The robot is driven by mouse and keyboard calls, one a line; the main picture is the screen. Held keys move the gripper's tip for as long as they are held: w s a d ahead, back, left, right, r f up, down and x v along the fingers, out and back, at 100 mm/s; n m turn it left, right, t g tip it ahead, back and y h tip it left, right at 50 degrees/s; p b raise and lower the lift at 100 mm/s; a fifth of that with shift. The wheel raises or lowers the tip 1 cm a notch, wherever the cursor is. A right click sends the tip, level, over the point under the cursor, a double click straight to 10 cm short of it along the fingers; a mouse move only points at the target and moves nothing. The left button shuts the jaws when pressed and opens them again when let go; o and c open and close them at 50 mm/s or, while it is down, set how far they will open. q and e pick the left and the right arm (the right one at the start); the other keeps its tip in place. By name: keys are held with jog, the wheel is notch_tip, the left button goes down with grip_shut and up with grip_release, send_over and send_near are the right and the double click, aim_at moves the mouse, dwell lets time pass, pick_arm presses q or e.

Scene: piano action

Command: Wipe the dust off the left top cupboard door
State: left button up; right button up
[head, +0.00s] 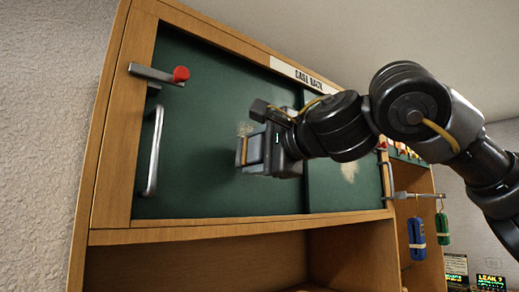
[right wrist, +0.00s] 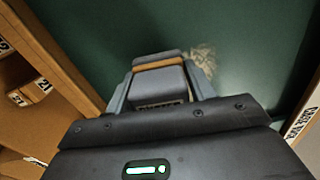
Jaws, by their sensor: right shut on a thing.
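The left top cupboard door (head: 205,100) is a dark green panel with a metal handle at its left; it also fills the upper right wrist view (right wrist: 100,30). A pale dust patch (head: 245,128) shows on it just above my right gripper, and in the right wrist view (right wrist: 204,57) beside the gripper's tip. My right gripper (head: 262,153) is shut on a grey block with a tan strip (right wrist: 158,66) along its front edge. The block is at the door's face; whether it touches is hard to tell. My left gripper is not in view.
A second green door (head: 325,195) at the right bears its own pale dust patch (head: 348,172). A metal latch with a red knob (head: 180,74) juts out at the upper left. Blue (head: 417,238) and green bundles hang at the right. Open shelves lie below.

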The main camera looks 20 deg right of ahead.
jog(key=shift+w+f, duration=0.1)
jog(key=shift+w, duration=0.15)
jog(key=shift+s, duration=0.1)
dwell(0.3)
jog(key=shift+x, duration=0.95)
jog(key=shift+d, duration=0.2)
jog(key=w+d, duration=0.3)
jog(key=d, duration=0.4)
dwell(0.4)
